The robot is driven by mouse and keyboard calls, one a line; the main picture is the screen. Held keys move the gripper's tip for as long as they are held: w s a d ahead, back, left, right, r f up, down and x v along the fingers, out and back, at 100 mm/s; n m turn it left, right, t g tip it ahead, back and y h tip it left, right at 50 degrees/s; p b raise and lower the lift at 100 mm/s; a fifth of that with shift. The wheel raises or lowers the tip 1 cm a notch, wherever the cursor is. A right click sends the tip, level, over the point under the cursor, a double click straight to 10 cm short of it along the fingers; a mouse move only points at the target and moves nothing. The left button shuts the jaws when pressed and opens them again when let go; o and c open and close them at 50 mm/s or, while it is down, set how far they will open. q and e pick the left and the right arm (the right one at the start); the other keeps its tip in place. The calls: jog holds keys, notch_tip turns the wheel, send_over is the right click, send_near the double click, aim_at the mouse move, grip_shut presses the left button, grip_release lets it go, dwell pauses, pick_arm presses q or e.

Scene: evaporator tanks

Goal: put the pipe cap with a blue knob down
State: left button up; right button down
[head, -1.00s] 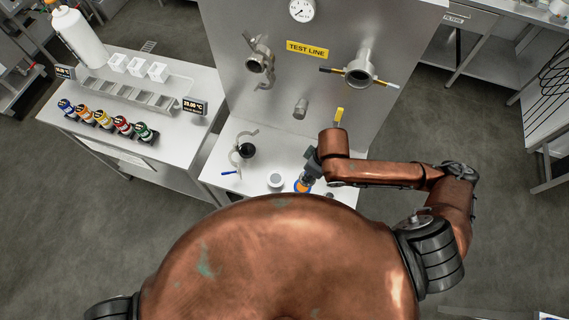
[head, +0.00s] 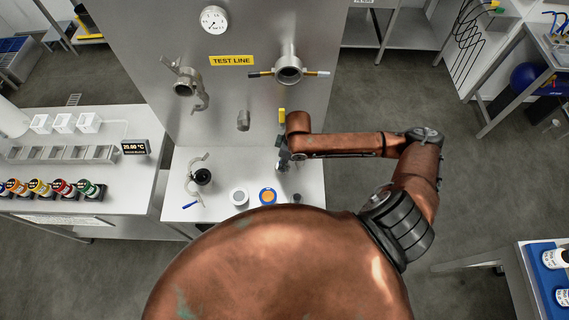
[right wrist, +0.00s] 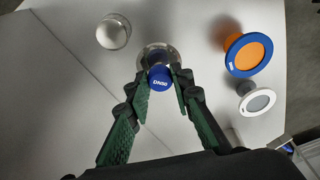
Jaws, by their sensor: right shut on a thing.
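The pipe cap with a blue knob (right wrist: 160,78) shows in the right wrist view, its blue knob marked DN50 above a round metal flange. My right gripper (right wrist: 162,88) is shut on the knob, one green finger on each side. The flange appears close to the white bench top; I cannot tell whether it touches. In the head view my right gripper (head: 283,162) is over the bench's right part, and the cap is hard to make out there. My left gripper is not in view.
Beside the held cap are a blue-rimmed orange piece (right wrist: 248,53), a white-rimmed grey piece (right wrist: 257,101) and a round metal piece (right wrist: 113,32). A clamp with a black part (head: 202,177) lies at the bench's left. The test panel (head: 230,105) with pipe ports rises behind.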

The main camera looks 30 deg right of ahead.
jog(key=shift+w+d+f, duration=0.25)
jog(key=shift+d+f, duration=0.05)
jog(key=shift+f, duration=0.15)
jog(key=shift+w+d+f, duration=0.1)
jog(key=shift+d+f, duration=0.1)
jog(key=shift+f, duration=1.55)
jog(key=c, duration=1.7)
grip_release()
jog(key=shift+f+p, duration=0.1)
jog(key=shift+p, duration=0.2)
jog(key=r, duration=0.4)
jog(key=s+d+r, duration=0.1)
jog(key=r, duration=0.7)
jog(key=shift+s+d, duration=0.2)
jog(key=shift+s, duration=0.1)
